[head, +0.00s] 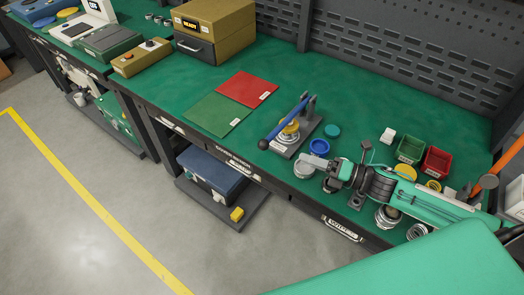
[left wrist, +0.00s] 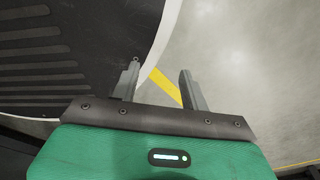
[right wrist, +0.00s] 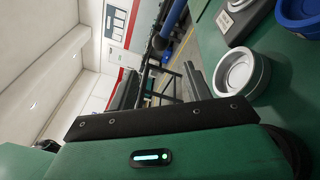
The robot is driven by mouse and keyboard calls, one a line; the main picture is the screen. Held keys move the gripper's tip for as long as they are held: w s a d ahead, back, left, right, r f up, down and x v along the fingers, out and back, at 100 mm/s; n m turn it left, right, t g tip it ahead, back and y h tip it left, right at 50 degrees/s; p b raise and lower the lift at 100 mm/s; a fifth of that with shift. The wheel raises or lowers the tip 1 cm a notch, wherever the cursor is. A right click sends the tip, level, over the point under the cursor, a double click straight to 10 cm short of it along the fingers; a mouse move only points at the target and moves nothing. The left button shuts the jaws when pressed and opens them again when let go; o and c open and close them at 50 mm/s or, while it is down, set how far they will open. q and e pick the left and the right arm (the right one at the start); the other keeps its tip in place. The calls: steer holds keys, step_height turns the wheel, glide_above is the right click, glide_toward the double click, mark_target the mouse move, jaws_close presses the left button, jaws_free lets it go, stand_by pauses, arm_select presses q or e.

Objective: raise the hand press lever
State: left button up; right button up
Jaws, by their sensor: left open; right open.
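The hand press (head: 290,140) stands on the green bench, with a grey base, a yellow round part and a post. Its blue lever (head: 283,122) slopes down from the post toward the bench's front edge and ends in a ball knob (head: 263,144). My right gripper (head: 322,168) is open and empty, to the right of the knob and apart from it. In the right wrist view the blue lever (right wrist: 173,20) shows beyond the open fingers (right wrist: 165,76). My left gripper (left wrist: 158,76) is open and empty over the floor; it is not visible in the head view.
A pale metal cup (right wrist: 242,74) stands close beside my right gripper, and a blue ring (head: 319,146) lies behind it. Green (head: 410,150) and red bins (head: 437,161) stand at right. A green mat (head: 213,116) and red mat (head: 247,89) lie left of the press.

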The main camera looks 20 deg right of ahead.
mark_target(267, 146)
steer(key=p+x, duration=0.3)
steer(key=x, duration=0.9)
steer(key=shift+w+a, duration=0.45)
steer(key=shift+a, duration=0.05)
arm_select(q)
steer(key=s, duration=0.2)
steer(key=s+r, duration=0.1)
steer(key=shift+s+a, duration=0.25)
steer(key=shift+s, duration=0.05)
arm_select(e)
steer(key=shift+w+a+f, duration=0.1)
steer(key=shift+w+a, duration=0.05)
steer(key=shift+a, duration=0.1)
steer(key=shift+c, duration=0.2)
arm_select(q)
steer(key=shift+s, duration=0.3)
arm_select(e)
jaws_close()
